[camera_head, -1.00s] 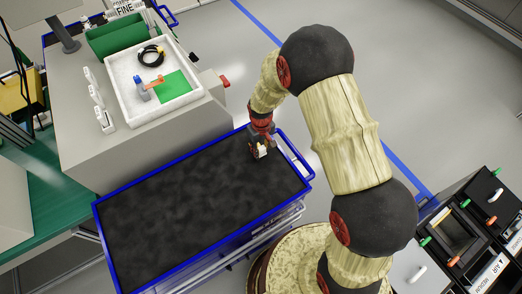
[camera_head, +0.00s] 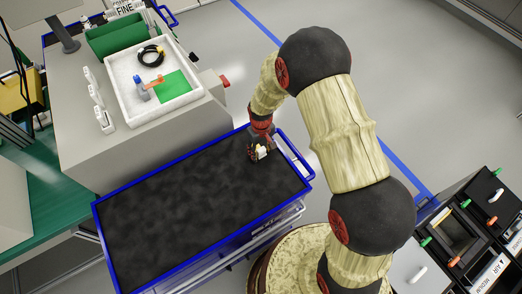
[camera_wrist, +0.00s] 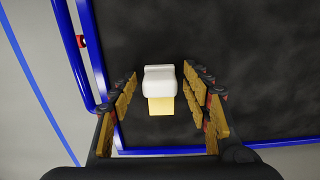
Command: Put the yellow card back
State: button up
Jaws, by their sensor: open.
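The yellow card (camera_wrist: 162,107) shows in the wrist view as a small yellow piece below a white block-like grip (camera_wrist: 158,82). The two seem joined, over the black top of the blue-edged cart. My gripper (camera_wrist: 160,84) is open, with its fingers on either side of the white grip and visible gaps to both. In the head view my gripper (camera_head: 260,150) is low over the right end of the cart, with a bit of the white grip (camera_head: 264,153) showing at it. The fingers hide most of the card there.
The black cart top (camera_head: 180,210) is otherwise bare, with a raised blue rail (camera_head: 290,155) at its right end. Behind it, a grey bench holds a white tray (camera_head: 130,110) with a green sheet and a cable. Black cabinets (camera_head: 465,235) with coloured handles stand at right.

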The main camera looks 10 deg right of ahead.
jog(key=shift+r, duration=0.1)
notch_tip(320, 180, up, 12)
jog(key=r+p, duration=0.1)
notch_tip(320, 180, up, 8)
jog(key=t, duration=0.1)
send_over(261, 149)
jog(key=d, duration=0.2)
jog(key=s+d+r+m+t, duration=0.1)
jog(key=s+d+r, duration=0.1)
jog(key=s+r, duration=0.3)
jog(key=s+d+r+m+t, duration=0.1)
jog(key=s+d+r, duration=0.1)
jog(key=r, duration=0.5)
jog(key=s+d+r+m+t, duration=0.1)
jog(key=s+d+r, duration=0.1)
jog(key=s+r, duration=0.3)
jog(key=s+d+r+m+t, duration=0.1)
jog(key=s+r, duration=0.3)
jog(key=s, duration=0.7)
jog(key=shift+d+r+m+t, duration=0.3)
jog(key=shift+d+r, duration=0.05)
jog(key=shift+d, duration=0.2)
jog(key=shift+f, duration=0.1)
